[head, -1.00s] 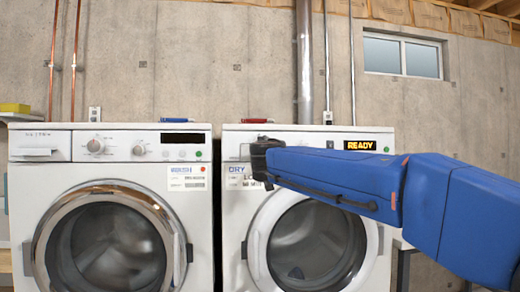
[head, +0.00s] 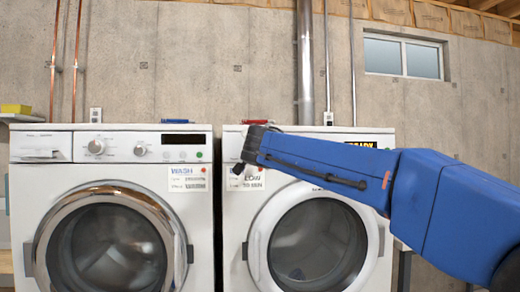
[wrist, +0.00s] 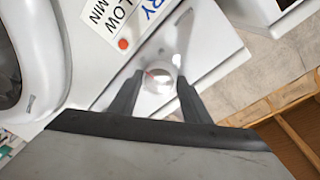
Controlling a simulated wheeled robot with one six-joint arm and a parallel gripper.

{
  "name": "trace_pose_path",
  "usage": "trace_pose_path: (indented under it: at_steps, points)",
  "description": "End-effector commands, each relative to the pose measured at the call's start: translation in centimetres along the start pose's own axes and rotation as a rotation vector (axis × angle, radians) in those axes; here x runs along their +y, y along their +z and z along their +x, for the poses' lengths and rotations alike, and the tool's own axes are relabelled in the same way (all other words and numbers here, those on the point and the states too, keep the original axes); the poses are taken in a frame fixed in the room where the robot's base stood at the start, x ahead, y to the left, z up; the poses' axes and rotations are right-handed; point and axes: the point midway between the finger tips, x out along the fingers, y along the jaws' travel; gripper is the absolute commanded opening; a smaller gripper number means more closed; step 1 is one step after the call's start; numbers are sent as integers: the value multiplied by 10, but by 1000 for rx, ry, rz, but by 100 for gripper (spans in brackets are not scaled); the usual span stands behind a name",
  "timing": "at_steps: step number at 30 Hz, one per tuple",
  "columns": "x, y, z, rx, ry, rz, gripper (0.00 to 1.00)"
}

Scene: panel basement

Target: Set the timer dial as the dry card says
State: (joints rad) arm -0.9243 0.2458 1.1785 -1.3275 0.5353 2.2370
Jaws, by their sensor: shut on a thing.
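The dry card (head: 252,180) is on the upper front of the right machine, partly covered by my gripper. "LOW" can be read in the head view; the wrist view shows the card (wrist: 120,22) tilted, with "RY", "LOW" and "MIN". The number of minutes is not legible. My gripper (wrist: 160,84) is shut on a pale round knob with a small red mark, apparently the timer dial (wrist: 159,77). In the head view my gripper (head: 247,152) hides the dial and the left part of that machine's panel.
The left machine (head: 30,175) has two knobs and a wash card (head: 188,179). The right machine's round door (head: 262,240) is below my arm. A red object (head: 257,122) lies on top of the right machine, and a blue one (head: 175,120) on the left.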

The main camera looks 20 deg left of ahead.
Motion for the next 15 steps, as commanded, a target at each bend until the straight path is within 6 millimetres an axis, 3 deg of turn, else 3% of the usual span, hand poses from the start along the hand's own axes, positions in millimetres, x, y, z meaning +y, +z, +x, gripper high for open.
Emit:
trace_pose_path:
  at_steps: [15]
  points:
    - [0,0,1,-39,60,475,21]
